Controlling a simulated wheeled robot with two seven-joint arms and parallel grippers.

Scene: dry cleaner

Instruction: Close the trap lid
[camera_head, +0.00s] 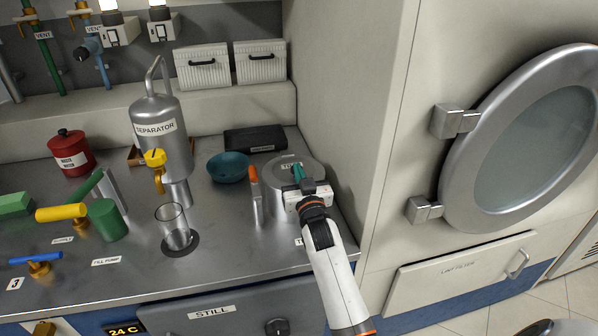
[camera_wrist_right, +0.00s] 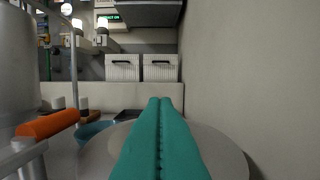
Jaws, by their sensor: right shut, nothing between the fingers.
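The trap lid (camera_head: 313,168) is a round grey metal disc at the right end of the counter, with partly covered lettering on its top. It looks about level on top of the trap body (camera_head: 277,203); I cannot tell whether it sits fully flush. In the right wrist view the lid (camera_wrist_right: 225,155) spreads beneath and beyond my fingers. My right gripper (camera_head: 297,172) has teal fingers pressed together, empty, at the lid's top; contact is unclear. It fills the lower middle of the wrist view (camera_wrist_right: 160,135). My left gripper is not in view.
An orange-tipped upright lever (camera_head: 254,180) stands just left of the trap. A teal bowl (camera_head: 229,168) and black case (camera_head: 254,139) lie behind. A glass (camera_head: 173,226) and separator (camera_head: 158,125) stand further left. A pale wall (camera_head: 352,130) rises close on the right.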

